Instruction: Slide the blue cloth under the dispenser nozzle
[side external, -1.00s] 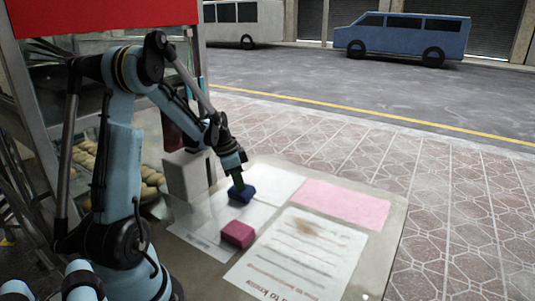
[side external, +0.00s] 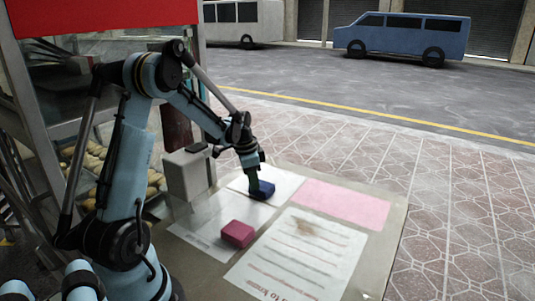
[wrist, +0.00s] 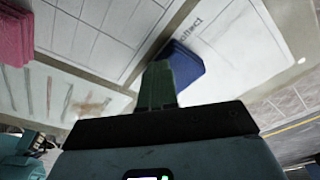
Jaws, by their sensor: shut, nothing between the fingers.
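The blue cloth (side external: 263,190), a small folded block, lies on the white sheet at the back of the board; it also shows in the wrist view (wrist: 181,66). My gripper (side external: 254,183) is shut, with its green fingers low against or just beside the cloth's left side. In the wrist view the fingertips (wrist: 158,70) overlap the cloth's near corner, with nothing between them. The pale box at the board's back left (side external: 187,174), with a dark piece on top, looks like the dispenser. I cannot make out its nozzle clearly.
A magenta folded cloth (side external: 238,233) lies nearer the front; it also shows in the wrist view (wrist: 14,38). A flat pink sheet (side external: 343,203) lies to the right, and a printed white page (side external: 298,255) in front. Bread rolls (side external: 85,165) sit behind my arm.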

